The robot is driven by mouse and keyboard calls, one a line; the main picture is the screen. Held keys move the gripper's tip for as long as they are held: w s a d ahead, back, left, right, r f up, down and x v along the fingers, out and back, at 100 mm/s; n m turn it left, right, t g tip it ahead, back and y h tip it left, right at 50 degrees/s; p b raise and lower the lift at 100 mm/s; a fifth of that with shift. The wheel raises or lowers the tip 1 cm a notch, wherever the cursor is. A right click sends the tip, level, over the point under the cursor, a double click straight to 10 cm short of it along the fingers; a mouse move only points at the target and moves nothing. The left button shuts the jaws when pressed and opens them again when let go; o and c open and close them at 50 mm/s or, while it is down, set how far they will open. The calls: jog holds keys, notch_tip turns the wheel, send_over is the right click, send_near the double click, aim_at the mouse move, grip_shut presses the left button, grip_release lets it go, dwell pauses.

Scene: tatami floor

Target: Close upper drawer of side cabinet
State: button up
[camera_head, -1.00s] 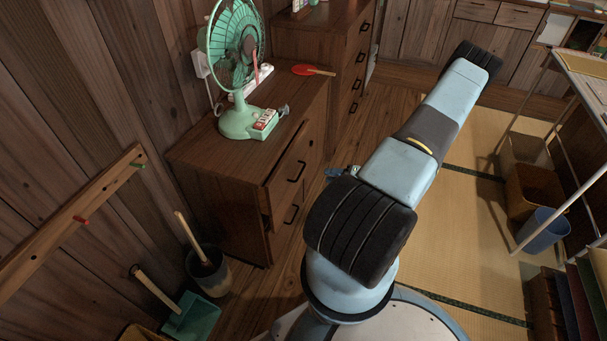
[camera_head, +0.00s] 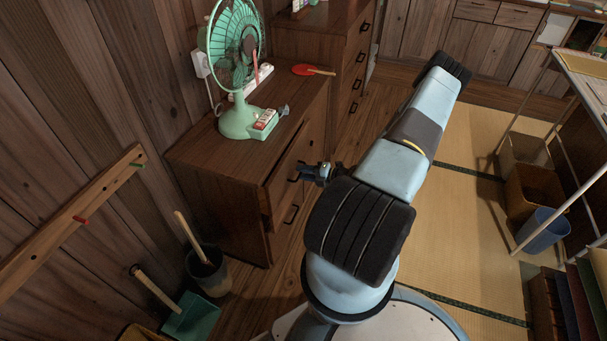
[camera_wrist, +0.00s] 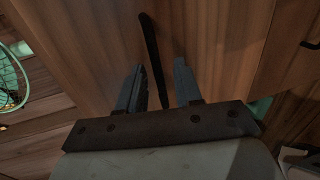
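The wooden side cabinet (camera_head: 215,165) stands against the left wall in the head view. Its upper drawer (camera_head: 283,178) sticks out a little from the body, with its side edge showing. My gripper (camera_head: 303,173) is at the drawer's front, by its dark handle. In the wrist view, the two fingers of my gripper (camera_wrist: 158,68) are apart, with the dark bar handle (camera_wrist: 149,40) running between them. I cannot tell whether either finger touches the handle. The wooden drawer front (camera_wrist: 215,50) fills much of that view. The lower drawer's handle (camera_head: 291,214) shows below.
A green fan (camera_head: 238,120) and a red paddle (camera_head: 303,70) rest on the cabinet top. A bucket (camera_head: 209,272) and a teal dustpan (camera_head: 192,317) stand at the near left. A taller cabinet (camera_head: 315,45) stands behind. Tatami (camera_head: 450,230) lies clear to the right.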

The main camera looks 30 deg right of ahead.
jog(key=shift+c, duration=0.5)
grip_shut()
jog(key=shift+s+f, duration=0.15)
dwell(0.7)
